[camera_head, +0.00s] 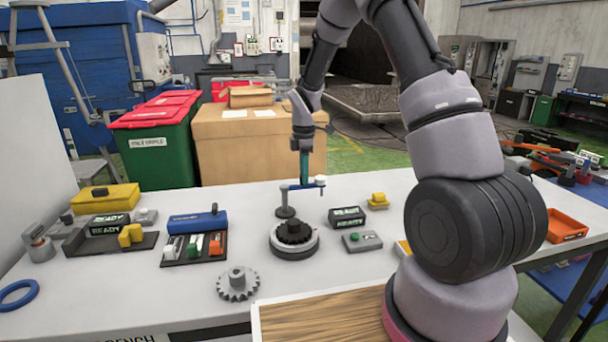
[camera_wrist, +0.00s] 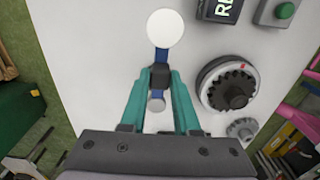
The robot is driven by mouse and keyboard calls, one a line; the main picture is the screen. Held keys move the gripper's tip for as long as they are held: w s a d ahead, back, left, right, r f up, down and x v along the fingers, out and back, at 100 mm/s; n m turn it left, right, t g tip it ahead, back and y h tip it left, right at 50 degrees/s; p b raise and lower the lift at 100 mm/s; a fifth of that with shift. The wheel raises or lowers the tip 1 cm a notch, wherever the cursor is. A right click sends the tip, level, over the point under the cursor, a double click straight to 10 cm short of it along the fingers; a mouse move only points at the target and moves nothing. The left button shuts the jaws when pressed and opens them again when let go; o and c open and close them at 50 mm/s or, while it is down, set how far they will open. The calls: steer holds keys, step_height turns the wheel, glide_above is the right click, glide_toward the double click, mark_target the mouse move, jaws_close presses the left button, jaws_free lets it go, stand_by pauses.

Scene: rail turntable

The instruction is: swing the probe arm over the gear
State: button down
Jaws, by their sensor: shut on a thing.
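The probe arm (camera_head: 306,184) is a blue bar on a grey post (camera_head: 285,200) that stands behind the turntable (camera_head: 294,251). A white round piece (camera_head: 321,181) sits at its right end. The bar points right and lies beyond the gear, not above it. My gripper (camera_head: 304,180) reaches down from above and is shut on the bar. In the wrist view the teal fingers (camera_wrist: 160,72) flank the blue bar (camera_wrist: 161,55), with the white disc (camera_wrist: 165,28) ahead. A dark gear (camera_head: 294,231) sits on the turntable; it also shows in the wrist view (camera_wrist: 233,90).
A loose grey gear (camera_head: 238,284) lies at the front of the table. A READY box (camera_head: 347,217) and a green-button box (camera_head: 362,241) stand right of the turntable. A blue-topped switch box (camera_head: 197,222) is to the left. White table is clear between them.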

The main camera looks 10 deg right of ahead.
steer(key=shift+s, duration=0.1)
steer(key=s+a+m, duration=0.6)
steer(key=m, duration=1.2)
steer(key=shift+a, duration=0.2)
stand_by(0.6)
steer(key=c, duration=0.6)
jaws_free()
steer(key=shift+c, duration=0.2)
step_height(320, 180, up, 11)
